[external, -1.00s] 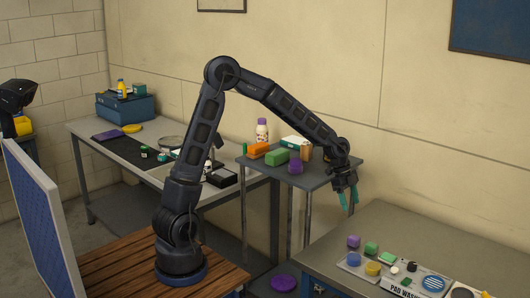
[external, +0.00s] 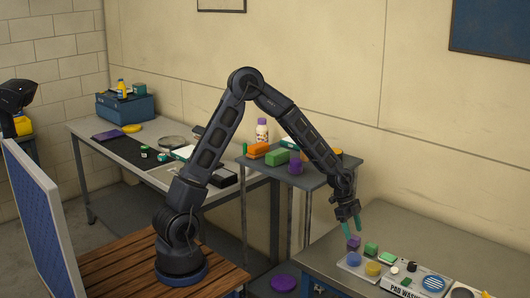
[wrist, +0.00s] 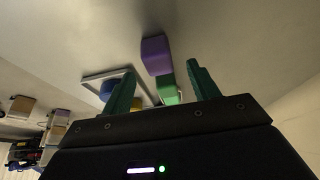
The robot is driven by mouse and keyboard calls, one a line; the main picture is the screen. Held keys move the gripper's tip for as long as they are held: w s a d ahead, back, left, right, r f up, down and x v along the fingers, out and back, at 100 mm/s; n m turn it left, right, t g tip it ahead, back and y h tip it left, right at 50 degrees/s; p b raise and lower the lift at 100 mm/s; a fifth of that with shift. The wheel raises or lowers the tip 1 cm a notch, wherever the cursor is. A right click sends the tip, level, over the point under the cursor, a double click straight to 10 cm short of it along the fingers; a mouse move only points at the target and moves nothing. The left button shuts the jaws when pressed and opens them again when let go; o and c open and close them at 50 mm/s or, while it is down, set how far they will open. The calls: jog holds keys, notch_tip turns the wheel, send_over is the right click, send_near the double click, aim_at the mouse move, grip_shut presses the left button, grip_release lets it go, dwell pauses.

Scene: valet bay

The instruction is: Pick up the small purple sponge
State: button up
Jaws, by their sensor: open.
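The small purple sponge (external: 354,243) is a block on the grey bench at the right, beside a green block (external: 371,248). It also shows in the wrist view (wrist: 155,53), upper middle, just beyond my fingertips. My gripper (external: 351,230) is open and empty, with its teal fingers pointing down just above the purple sponge. In the wrist view my gripper (wrist: 159,70) has its fingers apart, with the sponge lying between their lines of sight. I cannot tell the exact gap between fingertips and sponge.
A pale tray (external: 345,265) with round blue and yellow pads lies close in front of the sponge. The bench's back right (external: 440,245) is clear.

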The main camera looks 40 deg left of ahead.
aim_at(355, 238)
jog(key=x, duration=0.4)
jog(key=shift+d, duration=0.1)
jog(key=c, duration=1)
jog(key=shift+c, duration=0.3)
jog(key=shift+r, duration=0.1)
